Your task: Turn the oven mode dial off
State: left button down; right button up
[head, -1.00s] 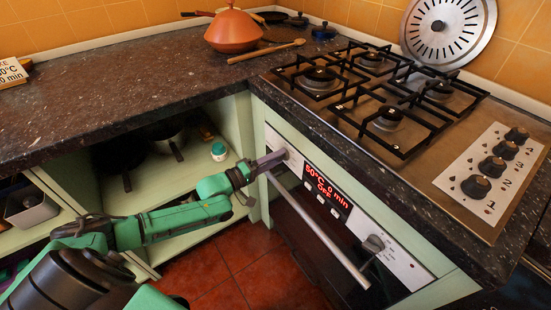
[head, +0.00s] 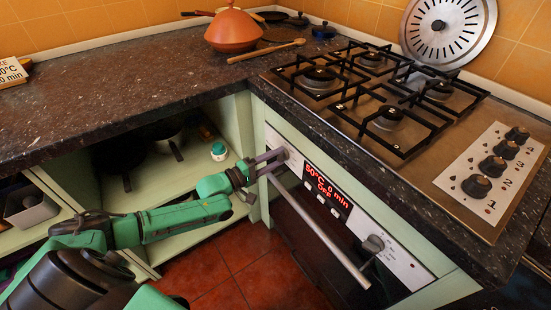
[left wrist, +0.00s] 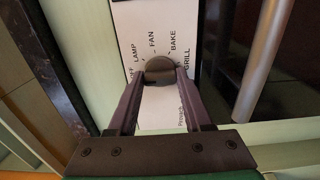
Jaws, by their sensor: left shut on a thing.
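The oven mode dial (left wrist: 159,67) is a dark round knob on the white oven panel (left wrist: 140,22). Labels around it in the left wrist view include LAMP, FAN, BAKE and GRILL; which one it points at is not clear. My left gripper (left wrist: 161,74) is shut on the dial, one finger on each side. In the head view my left gripper (head: 268,160) reaches the panel's left end and partly hides the dial. The red oven display (head: 326,191) seems to read 50°C, 0 min and OFF. My right gripper is not in view.
The oven door handle (head: 318,232) is a long bar just right of my gripper. A second knob (head: 374,244) sits at the panel's right end. The dark countertop edge (head: 330,150) overhangs above. An open shelf (head: 190,165) with a small jar (head: 219,152) lies left.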

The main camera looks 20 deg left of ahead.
pick_arm(q)
jog(key=shift+c, duration=1.6)
grip_release()
jog(key=p+v, duration=0.3)
jog(key=v, duration=1.1)
jog(key=shift+s+a, duration=0.15)
jog(key=shift+s, duration=0.1)
